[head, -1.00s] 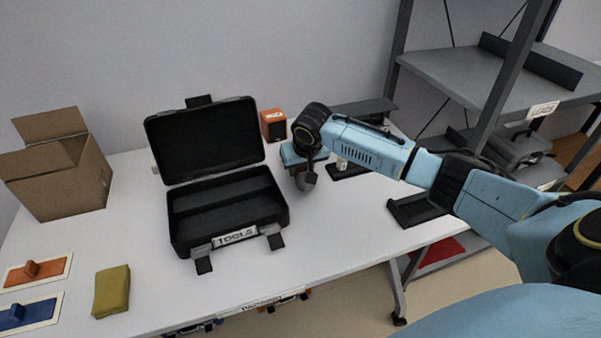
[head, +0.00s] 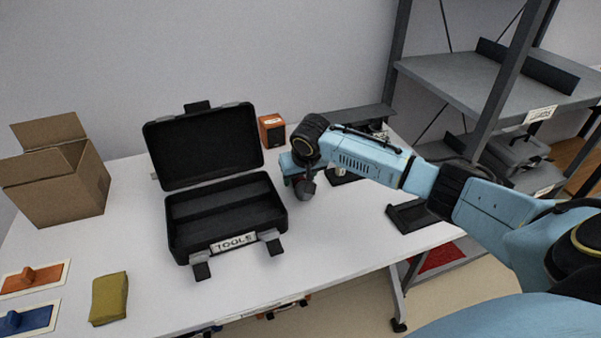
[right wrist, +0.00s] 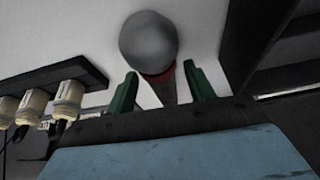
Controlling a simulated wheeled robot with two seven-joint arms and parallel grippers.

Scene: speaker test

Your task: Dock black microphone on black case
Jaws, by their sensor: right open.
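The black case (head: 262,217) stands open on the white table in the head view, its lid raised at the back and its tray empty. The microphone's dark grey ball head (head: 306,190) shows just right of the case, below my right gripper (head: 298,178). In the right wrist view the microphone (right wrist: 149,42) has a grey ball head, a red ring and a dark body. The body reaches between the green fingers of my right gripper (right wrist: 161,76), which are open with gaps on both sides. In the head view my wrist hides most of the microphone. My left gripper is not in view.
An orange speaker (head: 272,130) stands behind the case. A black rack with pale cylinders (right wrist: 68,100) is beside the gripper. A cardboard box (head: 62,190), a yellow cloth (head: 109,298) and a black tray (head: 412,216) surround the case. A grey shelf (head: 470,85) stands right.

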